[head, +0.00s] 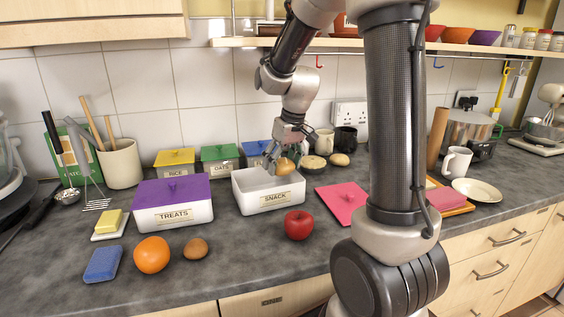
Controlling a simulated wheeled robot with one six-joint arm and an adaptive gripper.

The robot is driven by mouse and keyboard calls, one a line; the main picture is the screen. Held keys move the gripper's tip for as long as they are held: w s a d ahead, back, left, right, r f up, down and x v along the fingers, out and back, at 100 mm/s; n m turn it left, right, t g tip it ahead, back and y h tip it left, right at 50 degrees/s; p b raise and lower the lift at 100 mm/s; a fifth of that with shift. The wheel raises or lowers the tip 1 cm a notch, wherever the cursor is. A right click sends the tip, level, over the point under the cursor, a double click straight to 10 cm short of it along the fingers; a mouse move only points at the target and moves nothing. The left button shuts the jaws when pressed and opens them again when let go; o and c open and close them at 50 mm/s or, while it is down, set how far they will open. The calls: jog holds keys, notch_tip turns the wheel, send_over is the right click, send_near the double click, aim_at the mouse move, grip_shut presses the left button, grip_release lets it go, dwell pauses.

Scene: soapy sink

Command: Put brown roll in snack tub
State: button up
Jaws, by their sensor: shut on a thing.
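The brown roll (285,167) is held in the jaws of my gripper (279,158), which is shut on it. The roll is over the right part of the open white snack tub (268,201), near its back right rim. I cannot tell from this view how far it is above the tub. The tub has a label reading SNACK on its front and no lid on. The part of its inside that shows looks empty and white.
A pink lid (342,203) lies right of the tub and a red apple (298,225) in front. A purple-lidded treats tub (172,206) stands left. Lidded tubs, including oats (220,157), stand behind. An orange (151,255) and a brown fruit (195,249) lie front left.

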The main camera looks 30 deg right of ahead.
jog(key=shift+f, duration=0.1)
jog(key=shift+f, duration=0.35)
dwell(0.3)
jog(key=o, duration=1.1)
notch_tip(320, 180, up, 12)
dwell(0.5)
